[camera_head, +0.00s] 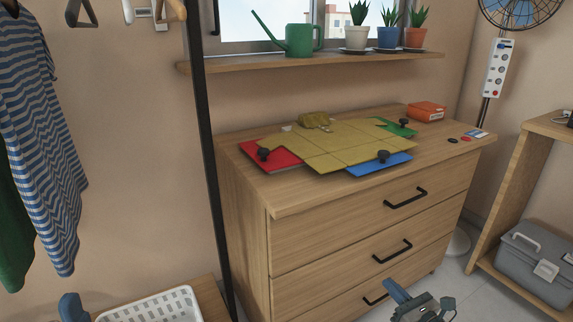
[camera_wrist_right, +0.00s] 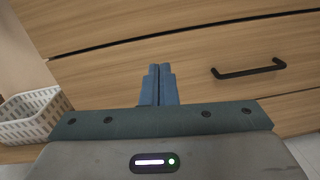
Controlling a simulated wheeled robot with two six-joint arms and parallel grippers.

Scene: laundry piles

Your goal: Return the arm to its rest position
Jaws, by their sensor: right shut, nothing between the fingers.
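My right gripper (camera_head: 394,288) is low at the bottom of the head view, in front of the dresser. In the right wrist view its two blue fingers (camera_wrist_right: 158,72) are pressed together with nothing between them. They point toward the wooden drawer fronts, and I cannot tell the exact gap.
The dresser (camera_head: 252,210) has black handles (camera_head: 392,251); one handle also shows in the wrist view (camera_wrist_right: 248,71). A white basket (camera_head: 150,306) stands at lower left. A grey toolbox (camera_head: 538,268) sits on the right shelf.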

